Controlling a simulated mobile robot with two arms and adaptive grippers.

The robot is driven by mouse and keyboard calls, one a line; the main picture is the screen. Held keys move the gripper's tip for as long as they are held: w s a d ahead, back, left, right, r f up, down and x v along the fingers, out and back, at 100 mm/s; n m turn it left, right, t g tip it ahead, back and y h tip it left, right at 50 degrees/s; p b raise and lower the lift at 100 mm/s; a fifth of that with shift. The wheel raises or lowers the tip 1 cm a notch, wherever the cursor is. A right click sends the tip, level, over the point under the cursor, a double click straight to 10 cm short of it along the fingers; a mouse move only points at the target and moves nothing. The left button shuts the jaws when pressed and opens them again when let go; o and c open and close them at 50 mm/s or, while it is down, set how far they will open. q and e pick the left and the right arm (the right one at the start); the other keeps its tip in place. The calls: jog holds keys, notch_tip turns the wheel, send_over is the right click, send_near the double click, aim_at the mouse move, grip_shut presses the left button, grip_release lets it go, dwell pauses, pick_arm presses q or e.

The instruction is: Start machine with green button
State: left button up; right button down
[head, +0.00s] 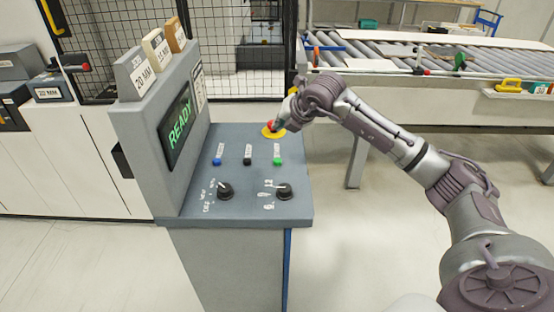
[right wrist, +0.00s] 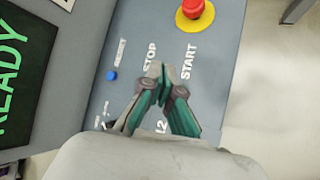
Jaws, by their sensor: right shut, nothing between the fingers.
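The control panel (head: 240,150) has a row of three small buttons: blue (head: 217,161), black (head: 247,161) and green (head: 277,161), each with a white label. In the right wrist view, the START label (right wrist: 188,62) is readable; the green button is not visible there, apparently hidden by the fingers. My right gripper (head: 285,113) is above the panel's far right corner in the head view, by the red stop button (head: 272,125). In the right wrist view its fingertips (right wrist: 165,80) are together, empty, between the STOP and START labels. My left gripper is out of view.
The screen (head: 176,124) reads READY in green. Two black rotary knobs (head: 225,190) (head: 284,191) sit nearer the panel's front. The red button stands on a yellow disc close to my right gripper. A roller conveyor (head: 420,52) stands behind on the right.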

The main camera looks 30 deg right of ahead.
aim_at(279, 160)
notch_tip(279, 160, down, 8)
jog(key=b, duration=0.4)
jog(key=shift+w+f, duration=0.1)
jog(key=shift+f, duration=0.1)
jog(key=shift+f+b, duration=0.3)
jog(key=shift+b, duration=0.2)
dwell(0.9)
jog(key=shift+f+b, duration=0.35)
jog(key=shift+b, duration=0.3)
